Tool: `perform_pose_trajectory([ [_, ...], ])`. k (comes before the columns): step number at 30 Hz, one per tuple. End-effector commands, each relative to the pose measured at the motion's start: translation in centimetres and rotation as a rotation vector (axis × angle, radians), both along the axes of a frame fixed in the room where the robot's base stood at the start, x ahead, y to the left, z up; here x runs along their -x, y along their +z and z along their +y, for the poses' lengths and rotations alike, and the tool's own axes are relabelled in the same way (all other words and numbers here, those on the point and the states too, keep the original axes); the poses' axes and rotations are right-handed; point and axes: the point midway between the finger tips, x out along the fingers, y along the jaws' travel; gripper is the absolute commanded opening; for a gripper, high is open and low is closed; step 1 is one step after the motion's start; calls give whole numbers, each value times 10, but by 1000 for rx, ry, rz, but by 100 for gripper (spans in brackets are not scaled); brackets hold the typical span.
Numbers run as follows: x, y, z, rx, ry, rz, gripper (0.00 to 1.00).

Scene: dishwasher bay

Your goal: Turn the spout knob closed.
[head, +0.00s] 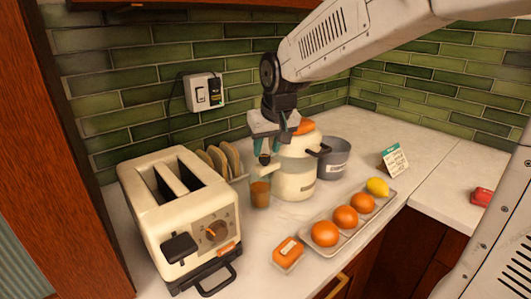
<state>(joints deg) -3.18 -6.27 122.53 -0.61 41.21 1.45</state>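The juicer (294,178) is a cream, rounded appliance with an orange top and a dark handle on its right side. A small dark piece, apparently the spout knob (264,160), shows at its left side above a glass (260,194) holding orange-brown liquid. My gripper (265,151) points down at the juicer's left side, with its teal fingertips at or just above the dark piece. The fingers look slightly apart, but whether they touch or grip the knob is too small to tell. My gripper hides part of the spout area.
A cream toaster (175,214) stands left, with a rack of bread slices (222,160) behind. A grey pot (334,160) is right of the juicer. A tray (379,213) of oranges and a lemon, and an orange box (288,253), lie in front. The right counter is mostly clear.

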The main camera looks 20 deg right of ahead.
Motion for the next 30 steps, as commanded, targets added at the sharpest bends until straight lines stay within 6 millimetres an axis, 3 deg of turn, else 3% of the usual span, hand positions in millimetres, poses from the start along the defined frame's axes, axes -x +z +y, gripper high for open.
perform_pose_trajectory([
  [6, -8, -22, 0, 0, -1, 2, 37],
  [15, -10, -25, 0, 0, -1, 0, 37],
  [16, -10, -25, 0, 0, -1, 0, 34],
  [19, -10, -25, 0, 0, -1, 0, 6],
  [30, -10, -25, 1, 1, -38, 1, 6],
])
